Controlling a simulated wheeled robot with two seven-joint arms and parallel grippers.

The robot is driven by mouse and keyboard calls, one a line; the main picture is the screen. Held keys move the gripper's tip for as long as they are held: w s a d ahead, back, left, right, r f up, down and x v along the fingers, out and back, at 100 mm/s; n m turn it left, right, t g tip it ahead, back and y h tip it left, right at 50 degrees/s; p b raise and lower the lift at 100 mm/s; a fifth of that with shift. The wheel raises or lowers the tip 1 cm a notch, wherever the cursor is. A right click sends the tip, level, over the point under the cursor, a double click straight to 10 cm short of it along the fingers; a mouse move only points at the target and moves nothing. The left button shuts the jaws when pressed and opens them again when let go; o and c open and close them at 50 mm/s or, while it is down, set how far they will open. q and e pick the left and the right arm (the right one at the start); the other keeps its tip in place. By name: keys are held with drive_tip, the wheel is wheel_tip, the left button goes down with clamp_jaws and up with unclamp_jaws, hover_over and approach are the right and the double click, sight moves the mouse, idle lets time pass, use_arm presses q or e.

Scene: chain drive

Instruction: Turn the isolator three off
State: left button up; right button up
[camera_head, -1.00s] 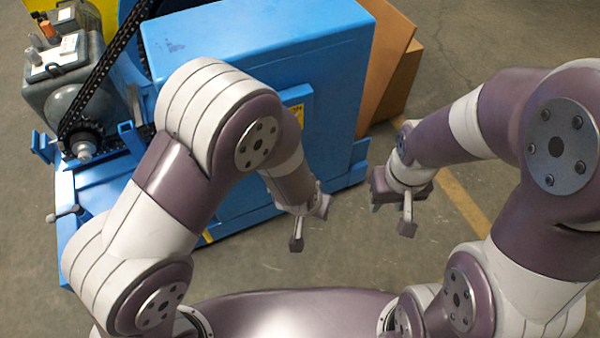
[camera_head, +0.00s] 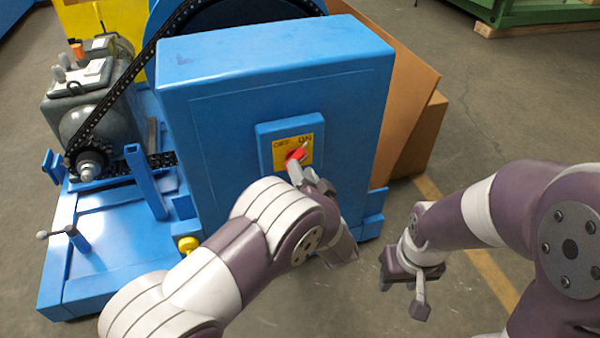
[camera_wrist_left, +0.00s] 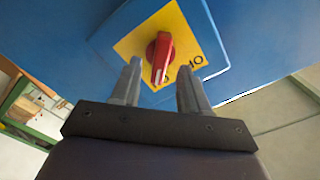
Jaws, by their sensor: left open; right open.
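The isolator is a red rotary handle (camera_wrist_left: 160,55) on a yellow plate (camera_wrist_left: 187,30), mounted on a blue box on the cabinet front. In the head view the red handle (camera_head: 297,154) shows just beyond my left gripper. My left gripper (camera_head: 311,168) is open and faces the plate. In the left wrist view its two fingers (camera_wrist_left: 158,82) stand either side of the handle's lower end, but I cannot tell whether they reach it. The handle points nearly straight down there, slightly left. My right gripper (camera_head: 403,291) is open and empty, low at the right, away from the cabinet.
The blue cabinet (camera_head: 265,75) stands in front of me, with brown boards (camera_head: 412,95) behind its right side. A chain (camera_head: 125,85) and a grey motor (camera_head: 90,95) are at the left. A yellow knob (camera_head: 188,244) sits low on the machine. Open floor lies right.

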use_arm(q)
drive_tip(key=shift+x, duration=1.25)
clamp_jaws()
drive_tip(key=shift+n, duration=0.3)
drive_tip(key=shift+a+n, duration=0.15)
drive_tip(key=shift+n, duration=8.45)
